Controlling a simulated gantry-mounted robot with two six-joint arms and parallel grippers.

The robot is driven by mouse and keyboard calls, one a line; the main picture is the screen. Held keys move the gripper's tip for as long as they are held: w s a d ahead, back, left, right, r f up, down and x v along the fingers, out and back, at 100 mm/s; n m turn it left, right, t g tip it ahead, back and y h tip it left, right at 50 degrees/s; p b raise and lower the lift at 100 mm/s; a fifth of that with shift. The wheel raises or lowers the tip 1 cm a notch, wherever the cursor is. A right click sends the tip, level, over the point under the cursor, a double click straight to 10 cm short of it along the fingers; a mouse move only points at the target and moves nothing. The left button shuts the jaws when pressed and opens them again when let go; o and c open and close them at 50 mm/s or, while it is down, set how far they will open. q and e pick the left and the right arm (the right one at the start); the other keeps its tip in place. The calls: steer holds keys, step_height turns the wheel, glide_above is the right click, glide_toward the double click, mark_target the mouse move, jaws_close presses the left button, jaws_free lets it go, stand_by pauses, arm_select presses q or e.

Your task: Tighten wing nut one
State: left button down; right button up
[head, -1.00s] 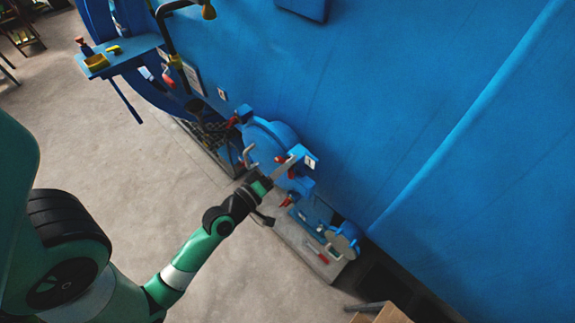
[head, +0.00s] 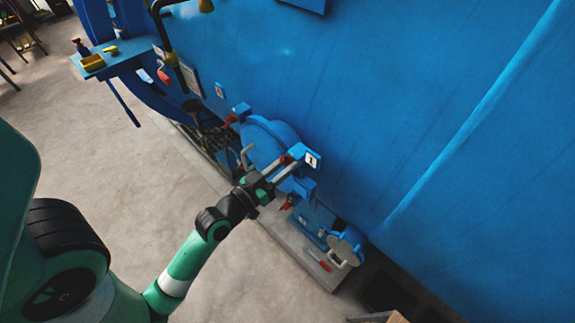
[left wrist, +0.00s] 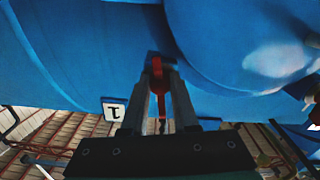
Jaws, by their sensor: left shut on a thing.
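Wing nut one is the red part (left wrist: 158,92) between my finger pads in the left wrist view, beside the white label "1" (left wrist: 113,111). The label also shows in the head view (head: 312,161) on a blue block at the round blue door (head: 262,137). My left gripper (head: 291,166) reaches the door's edge by that label. In the left wrist view its fingers (left wrist: 159,100) are shut on the red wing nut, one on each side. In the head view the fingers and blue block mostly hide the nut. My right gripper is not in view.
Other red wing nuts sit at the door's upper left (head: 231,119) and lower edge (head: 287,205). A bent handle (head: 245,157) stands out left of my gripper. A grey step (head: 290,252) lies below the door. The concrete floor (head: 120,185) is open.

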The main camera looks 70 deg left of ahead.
arm_select(q)
steer(key=shift+m+b, duration=0.35)
steer(key=shift+m, duration=0.75)
steer(key=c, duration=0.7)
jaws_free()
steer(key=shift+s, duration=0.1)
steer(key=shift+v, duration=5.7)
